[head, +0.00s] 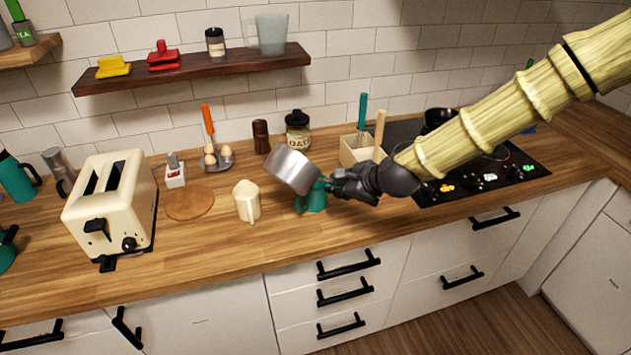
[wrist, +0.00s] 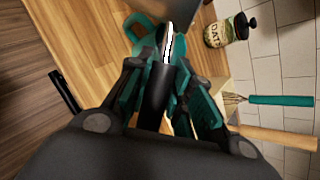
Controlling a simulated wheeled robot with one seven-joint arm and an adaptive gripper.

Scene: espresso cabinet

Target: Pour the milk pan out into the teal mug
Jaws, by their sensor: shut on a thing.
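The milk pan (head: 290,169) is a silver metal pan, tilted in the air above the wooden counter in the head view. My gripper (head: 335,187) is shut on its dark handle, which also shows between the fingers (wrist: 158,95) in the wrist view. The teal mug (head: 313,198) stands on the counter below and slightly right of the pan, partly covered by the pan and gripper. In the wrist view part of the teal mug (wrist: 137,27) shows beyond the fingers. The pan's inside is hidden, and I cannot tell whether milk is flowing.
A cream jug (head: 247,201) stands left of the mug. An oat jar (head: 298,132) and a pepper mill (head: 261,137) stand behind. A utensil box (head: 358,150) is behind my gripper, with the hob (head: 490,180) to the right. A toaster (head: 110,205) stands left. The front counter is clear.

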